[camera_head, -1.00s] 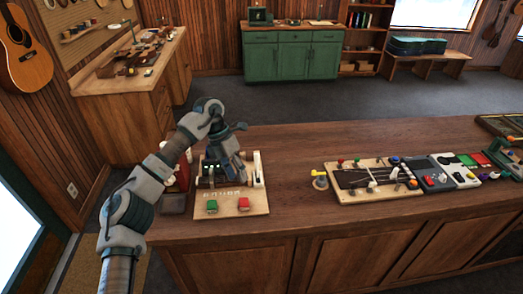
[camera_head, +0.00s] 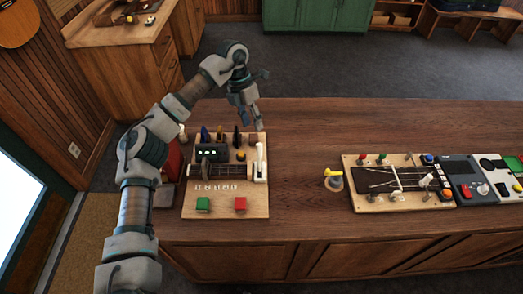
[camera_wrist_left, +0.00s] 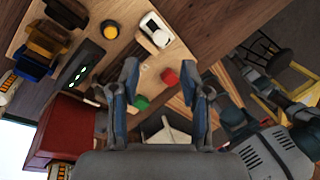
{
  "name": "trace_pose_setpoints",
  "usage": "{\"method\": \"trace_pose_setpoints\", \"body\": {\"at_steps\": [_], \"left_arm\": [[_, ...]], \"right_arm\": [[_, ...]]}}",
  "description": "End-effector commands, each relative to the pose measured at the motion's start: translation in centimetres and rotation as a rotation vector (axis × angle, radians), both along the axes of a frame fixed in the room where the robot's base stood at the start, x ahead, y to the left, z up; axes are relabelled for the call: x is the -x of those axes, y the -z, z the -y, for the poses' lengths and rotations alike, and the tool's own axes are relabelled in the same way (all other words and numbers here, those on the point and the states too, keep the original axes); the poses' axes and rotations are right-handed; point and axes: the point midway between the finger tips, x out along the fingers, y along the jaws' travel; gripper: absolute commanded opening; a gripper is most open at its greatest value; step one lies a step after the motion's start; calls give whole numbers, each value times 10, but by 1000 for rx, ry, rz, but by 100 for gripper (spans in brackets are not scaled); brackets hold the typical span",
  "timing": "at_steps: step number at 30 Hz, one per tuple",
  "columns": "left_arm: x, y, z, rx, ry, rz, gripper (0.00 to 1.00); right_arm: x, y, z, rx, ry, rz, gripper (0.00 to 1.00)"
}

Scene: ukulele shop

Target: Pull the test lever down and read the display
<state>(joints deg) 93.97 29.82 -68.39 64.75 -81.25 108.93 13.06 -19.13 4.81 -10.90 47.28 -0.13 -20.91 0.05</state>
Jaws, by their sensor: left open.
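A wooden test board (camera_head: 225,208) lies on the left part of the counter. Its white lever (camera_head: 261,160) stands at the board's right edge; it also shows in the left wrist view (camera_wrist_left: 155,30). A small dark display (camera_head: 209,153) with lit green marks sits left of the lever, and again in the left wrist view (camera_wrist_left: 78,73); the marks are too small to read. My left gripper (camera_head: 258,125) is over the board's back right corner, behind the lever. In the left wrist view its fingers (camera_wrist_left: 168,78) are apart, with nothing between them. My right gripper is not seen.
The board carries a green button (camera_head: 203,204), a red button (camera_head: 240,204) and several pegs at the back. A yellow-topped knob (camera_head: 333,179) and a second board (camera_head: 398,197) stand to the right.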

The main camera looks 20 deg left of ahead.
Motion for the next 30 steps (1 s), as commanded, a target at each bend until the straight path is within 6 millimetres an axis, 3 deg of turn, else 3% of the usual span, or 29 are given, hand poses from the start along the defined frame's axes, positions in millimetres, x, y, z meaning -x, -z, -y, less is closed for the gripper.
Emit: {"method": "trace_pose_setpoints", "body": {"at_steps": [6,15,21,30], "left_arm": [[7,53,13,-1,1,-5,46],[14,110,28,-1,0,-3,46],[16,126,32,0,-1,-2,46],[16,128,32,0,-1,0,46]], "right_arm": [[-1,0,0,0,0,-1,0],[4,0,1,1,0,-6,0],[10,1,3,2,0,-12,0],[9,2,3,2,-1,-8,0]]}}
